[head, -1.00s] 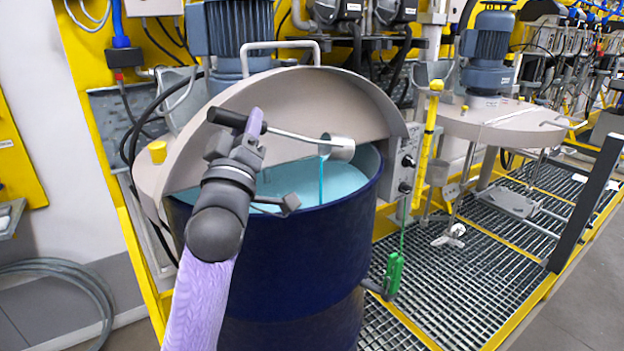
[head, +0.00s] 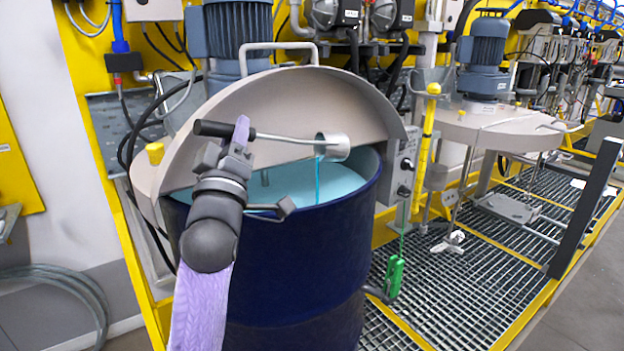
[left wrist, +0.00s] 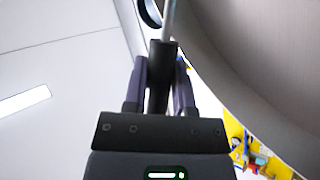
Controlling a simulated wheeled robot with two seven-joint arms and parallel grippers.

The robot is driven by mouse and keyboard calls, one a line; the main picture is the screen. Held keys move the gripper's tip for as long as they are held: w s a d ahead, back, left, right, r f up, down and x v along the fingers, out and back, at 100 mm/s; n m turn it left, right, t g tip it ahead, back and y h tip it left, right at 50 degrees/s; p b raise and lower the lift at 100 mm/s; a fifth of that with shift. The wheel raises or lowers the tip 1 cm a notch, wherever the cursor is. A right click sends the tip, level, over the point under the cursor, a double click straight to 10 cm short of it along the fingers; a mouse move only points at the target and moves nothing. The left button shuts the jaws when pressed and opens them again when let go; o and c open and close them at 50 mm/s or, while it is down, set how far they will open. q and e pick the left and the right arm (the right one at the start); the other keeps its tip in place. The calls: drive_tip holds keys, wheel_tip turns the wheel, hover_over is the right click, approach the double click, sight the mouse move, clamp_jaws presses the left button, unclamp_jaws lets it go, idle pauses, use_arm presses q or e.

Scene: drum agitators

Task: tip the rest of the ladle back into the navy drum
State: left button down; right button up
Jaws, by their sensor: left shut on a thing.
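The navy drum (head: 300,265) stands in the middle of the head view, with turquoise liquid (head: 300,183) inside near the rim. The ladle has a metal cup (head: 334,147), a thin rod and a black handle (head: 214,129). Its cup is above the liquid, and a thin turquoise stream falls from it into the drum. My left gripper (head: 236,138) is shut on the ladle handle. The handle also shows between the fingers in the left wrist view (left wrist: 160,75). The inside of the cup is not clear. My right gripper is not in view.
A grey half lid (head: 290,100) stands raised behind the drum opening, with a motor (head: 235,30) behind it. A control box (head: 405,165) is right of the rim. A green pendant (head: 395,276) hangs beside the drum. Grating (head: 440,290) covers the floor to the right.

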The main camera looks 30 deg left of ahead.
use_arm(q)
drive_tip(key=shift+s+a+f+n+y+b, duration=0.15)
drive_tip(key=shift+s+f+n+y+b, duration=0.05)
drive_tip(key=shift+f+n+y+b, duration=0.3)
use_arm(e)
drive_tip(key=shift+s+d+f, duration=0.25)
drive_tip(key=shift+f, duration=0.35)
use_arm(q)
drive_tip(key=shift+s+f+g, duration=0.1)
drive_tip(key=shift+f+g, duration=0.05)
drive_tip(key=shift+g, duration=0.15)
drive_tip(key=shift+s+a+f+n+y+b, duration=0.15)
drive_tip(key=shift+f+n+y+b, duration=0.25)
drive_tip(key=shift+n+b, duration=0.15)
drive_tip(key=shift+s+a+f+n+y+b, duration=0.1)
drive_tip(key=shift+f+n+y+b, duration=0.2)
drive_tip(key=shift+n+y+b, duration=0.15)
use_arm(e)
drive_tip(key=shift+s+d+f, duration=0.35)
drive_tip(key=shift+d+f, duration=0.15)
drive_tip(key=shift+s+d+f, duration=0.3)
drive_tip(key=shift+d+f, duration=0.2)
